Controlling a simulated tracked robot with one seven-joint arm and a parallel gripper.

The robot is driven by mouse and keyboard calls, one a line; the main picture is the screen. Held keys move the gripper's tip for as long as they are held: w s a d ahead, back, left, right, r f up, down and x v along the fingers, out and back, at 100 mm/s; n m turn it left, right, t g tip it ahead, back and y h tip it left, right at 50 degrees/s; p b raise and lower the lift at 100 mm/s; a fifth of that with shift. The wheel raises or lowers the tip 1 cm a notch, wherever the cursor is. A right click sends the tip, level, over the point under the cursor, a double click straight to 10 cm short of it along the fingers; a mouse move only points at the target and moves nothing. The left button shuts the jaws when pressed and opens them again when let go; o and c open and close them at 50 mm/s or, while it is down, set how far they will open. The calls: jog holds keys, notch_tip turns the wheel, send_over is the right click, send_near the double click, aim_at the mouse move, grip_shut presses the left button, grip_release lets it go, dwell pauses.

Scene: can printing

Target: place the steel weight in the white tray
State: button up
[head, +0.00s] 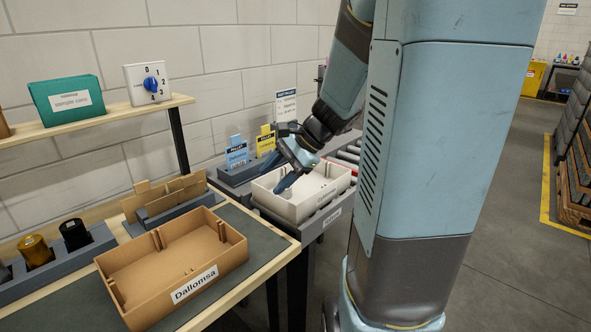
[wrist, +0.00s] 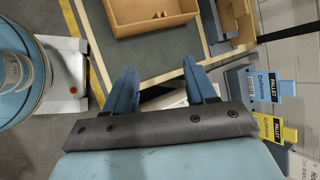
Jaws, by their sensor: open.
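The white tray (head: 316,208) stands on a grey stand beyond the bench, at the end of a roller conveyor. My gripper (head: 283,183) is over its left part, with the fingers pointing down to the left. In the wrist view my gripper (wrist: 160,88) has its two blue fingers wide apart, with nothing held between them. A pale strip of the white tray (wrist: 168,100) shows between and behind the fingers. I cannot make out the steel weight in either view. Part of the tray's inside is hidden by my gripper.
A brown "Dallomsa" box (head: 205,284) stands on the bench mat; it also shows in the wrist view (wrist: 150,27). Left of it, a grey rack (head: 98,243) holds an amber and a black cylinder. Blue and yellow pallet cards (head: 265,141) stand behind the tray.

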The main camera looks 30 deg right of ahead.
jog(key=s+a+r+n+t+h, duration=0.1)
jog(key=s+r+n+h, duration=0.6)
jog(key=s+n, duration=0.7)
notch_tip(320, 180, up, 2)
jog(key=shift+s+a+r+t, duration=0.1)
jog(key=shift+s+a+t, duration=0.35)
jog(key=shift+a, duration=0.4)
jog(key=shift+w, duration=0.1)
jog(key=shift+c, duration=0.2)
